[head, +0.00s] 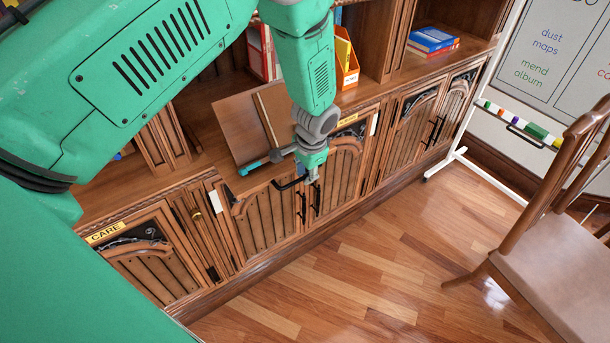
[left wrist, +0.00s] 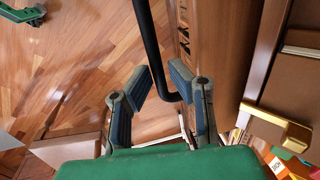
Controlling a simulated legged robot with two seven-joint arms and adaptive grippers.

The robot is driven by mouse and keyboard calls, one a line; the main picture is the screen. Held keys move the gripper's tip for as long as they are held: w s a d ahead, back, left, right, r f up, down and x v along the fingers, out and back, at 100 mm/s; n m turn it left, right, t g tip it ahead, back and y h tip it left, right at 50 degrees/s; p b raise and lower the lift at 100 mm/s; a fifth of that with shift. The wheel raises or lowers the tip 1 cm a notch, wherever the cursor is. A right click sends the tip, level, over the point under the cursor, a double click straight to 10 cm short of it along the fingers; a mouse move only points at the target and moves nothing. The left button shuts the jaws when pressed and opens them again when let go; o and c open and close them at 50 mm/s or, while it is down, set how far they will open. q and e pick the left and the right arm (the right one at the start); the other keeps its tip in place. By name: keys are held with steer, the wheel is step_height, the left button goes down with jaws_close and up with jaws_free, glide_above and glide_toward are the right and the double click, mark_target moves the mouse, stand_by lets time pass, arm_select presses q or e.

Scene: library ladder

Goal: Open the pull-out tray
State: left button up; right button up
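The pull-out tray's dark bar handle (head: 291,183) shows at the front edge of the cabinet top, below the wooden slanted stand. My left gripper (head: 312,174) points down at the right end of this handle. In the left wrist view the black bar (left wrist: 154,45) runs down from the top and bends between the two fingers of my left gripper (left wrist: 160,82). The fingers stand apart with room beside the bar, so the gripper looks open. The tray's board cannot be made out apart from the cabinet front. My right gripper is not in view.
A slanted wooden stand (head: 240,128) rests on the cabinet top. Cabinet doors (head: 265,218) with black handles lie below. A chair (head: 560,255) is at right. The wooden floor (head: 375,260) ahead is clear.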

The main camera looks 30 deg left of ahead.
arm_select(q)
steer(key=shift+o, duration=0.2)
steer(key=shift+s+d+r, duration=0.15)
steer(key=shift+s+d, duration=0.05)
steer(key=shift+d, duration=0.25)
steer(key=shift+a, duration=0.1)
step_height(320, 180, up, 11)
steer(key=d, duration=0.1)
steer(key=shift+s+d, duration=0.35)
steer(key=shift+s, duration=0.05)
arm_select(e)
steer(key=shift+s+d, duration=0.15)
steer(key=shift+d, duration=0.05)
